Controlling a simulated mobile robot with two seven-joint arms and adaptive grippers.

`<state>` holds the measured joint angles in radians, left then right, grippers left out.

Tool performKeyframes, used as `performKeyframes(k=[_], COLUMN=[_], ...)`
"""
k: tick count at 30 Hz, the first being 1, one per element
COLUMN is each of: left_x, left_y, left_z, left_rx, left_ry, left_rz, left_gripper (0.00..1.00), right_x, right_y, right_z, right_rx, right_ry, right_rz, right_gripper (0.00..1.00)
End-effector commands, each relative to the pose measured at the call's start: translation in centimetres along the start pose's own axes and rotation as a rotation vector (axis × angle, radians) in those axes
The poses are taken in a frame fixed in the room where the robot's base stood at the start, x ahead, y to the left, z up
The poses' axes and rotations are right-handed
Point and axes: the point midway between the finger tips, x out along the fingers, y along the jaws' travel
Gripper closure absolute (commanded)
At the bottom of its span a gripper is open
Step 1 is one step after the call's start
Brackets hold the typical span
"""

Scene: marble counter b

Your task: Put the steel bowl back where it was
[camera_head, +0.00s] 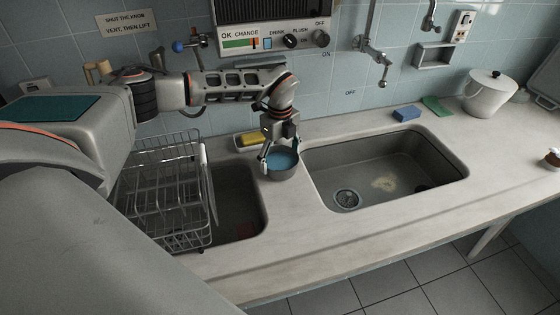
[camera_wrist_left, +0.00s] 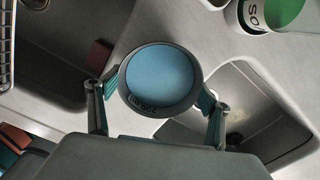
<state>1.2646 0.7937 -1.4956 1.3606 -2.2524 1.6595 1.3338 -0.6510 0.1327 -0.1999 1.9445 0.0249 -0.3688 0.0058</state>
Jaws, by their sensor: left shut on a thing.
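The steel bowl (camera_head: 283,174) is a small round grey bowl with a blue inside. It is at the strip of counter between the two sink basins. My left gripper (camera_head: 281,153) reaches down over it and is shut on it, with a finger at either side. In the left wrist view the bowl (camera_wrist_left: 160,76) shows from above, its blue inside facing the camera, between the teal-padded fingers of my left gripper (camera_wrist_left: 158,92). I cannot tell whether its base touches the counter. My right gripper is not in view.
A wire dish rack (camera_head: 165,190) stands at the left basin (camera_head: 238,195). The right basin (camera_head: 385,165) has a drain. A yellow sponge (camera_head: 252,138) lies behind the bowl. A blue sponge (camera_head: 407,113) and white lidded pot (camera_head: 490,94) are farther right. The front counter is clear.

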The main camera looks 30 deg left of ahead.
Motion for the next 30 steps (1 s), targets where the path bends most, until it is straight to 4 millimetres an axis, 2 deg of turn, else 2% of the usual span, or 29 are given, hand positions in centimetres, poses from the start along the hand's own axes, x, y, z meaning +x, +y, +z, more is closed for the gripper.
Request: performKeyframes(k=[18,30], left_x=[-5.8,-8.5], left_y=[-0.1,0.0], left_z=[0.0,0.0], left_rx=[0.000,0.001], left_ry=[0.000,0.000], left_rz=[-0.003,-0.002], left_gripper=[0.52,0.52], right_x=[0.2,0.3], right_y=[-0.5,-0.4], right_z=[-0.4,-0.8], right_rx=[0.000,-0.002], right_ry=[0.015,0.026], right_rz=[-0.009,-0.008], right_gripper=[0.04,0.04])
